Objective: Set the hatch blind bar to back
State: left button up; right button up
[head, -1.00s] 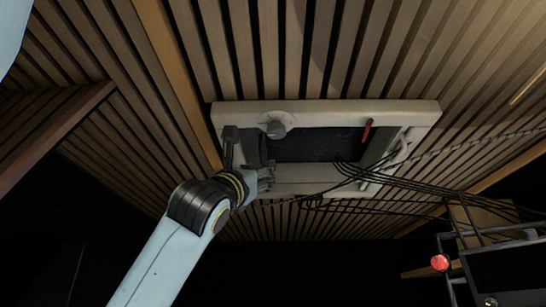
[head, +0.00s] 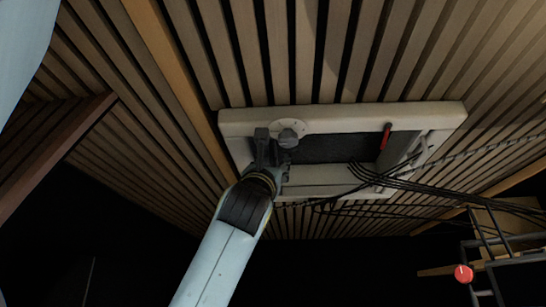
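The roof hatch is a pale rectangular frame (head: 345,116) in the slatted ceiling, with a dark opening (head: 335,148). A pale round plate with a grey knob (head: 288,138) sits near its far left part. A red handle (head: 386,137) stands at the right of the opening. A pale bar (head: 325,174) runs along the near side; I cannot tell for sure which part is the blind bar. My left gripper (head: 273,154) is at the left end of the opening, beside the knob in the picture. Its fingers overlap dark parts, so its opening and any contact are unclear. My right gripper is out of view.
Black cables (head: 400,180) hang across the hatch's right end and run off right. A wooden beam (head: 180,85) crosses the ceiling at left. A rack with a red knob (head: 464,273) stands at lower right.

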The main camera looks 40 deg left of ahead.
pick_arm(q)
jog(key=shift+w+a+r, duration=0.1)
jog(key=shift+w+r, duration=0.1)
grip_shut()
dwell(0.4)
